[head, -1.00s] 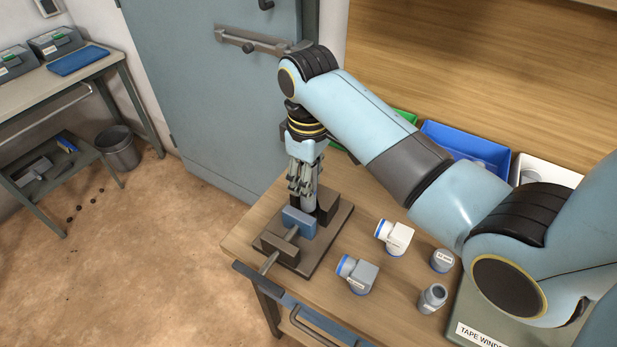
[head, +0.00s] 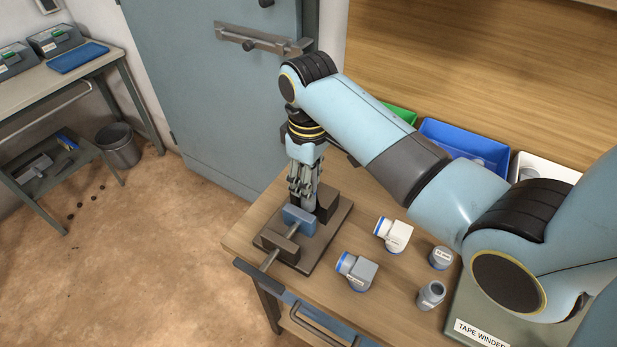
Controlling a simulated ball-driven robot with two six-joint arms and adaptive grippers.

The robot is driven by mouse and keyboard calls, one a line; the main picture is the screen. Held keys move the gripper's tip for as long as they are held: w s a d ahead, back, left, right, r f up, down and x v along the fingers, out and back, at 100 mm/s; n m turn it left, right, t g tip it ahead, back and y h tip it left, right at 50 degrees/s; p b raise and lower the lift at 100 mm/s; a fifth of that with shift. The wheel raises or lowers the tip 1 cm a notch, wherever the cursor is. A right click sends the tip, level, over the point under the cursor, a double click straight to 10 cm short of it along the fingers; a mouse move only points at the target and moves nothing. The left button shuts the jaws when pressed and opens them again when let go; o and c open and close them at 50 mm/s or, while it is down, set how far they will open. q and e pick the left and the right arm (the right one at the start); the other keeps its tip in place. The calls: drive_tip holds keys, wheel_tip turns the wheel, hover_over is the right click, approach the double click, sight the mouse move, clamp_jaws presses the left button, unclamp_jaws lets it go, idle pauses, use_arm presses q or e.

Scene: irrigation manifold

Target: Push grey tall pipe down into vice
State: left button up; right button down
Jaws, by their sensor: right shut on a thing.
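The vice (head: 299,220) sits on a dark base plate at the left end of the wooden bench, with a blue jaw, a dark back jaw and a screw handle towards the front. My right gripper (head: 307,196) points down just above the vice and is shut on the grey tall pipe (head: 309,205). The pipe is upright, and its lower end is hidden behind the blue jaw. I cannot tell how deep it sits between the jaws. My left gripper is not in view.
A white elbow fitting (head: 394,235), a grey elbow fitting (head: 357,271) and two small grey fittings (head: 431,295) stand right of the vice. Blue (head: 465,143), green and white bins line the back. A tape winder (head: 470,325) is at the right. A blue-grey cabinet (head: 220,110) stands behind.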

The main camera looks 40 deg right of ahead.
drive_tip(key=shift+f, duration=0.55)
idle(0.8)
drive_tip(key=shift+f, duration=0.45)
drive_tip(key=shift+f+b, duration=0.3)
drive_tip(key=shift+f, duration=0.4)
idle(0.6)
drive_tip(key=c, duration=0.6)
unclamp_jaws()
drive_tip(key=shift+r+p, duration=0.3)
drive_tip(key=shift+r, duration=3.25)
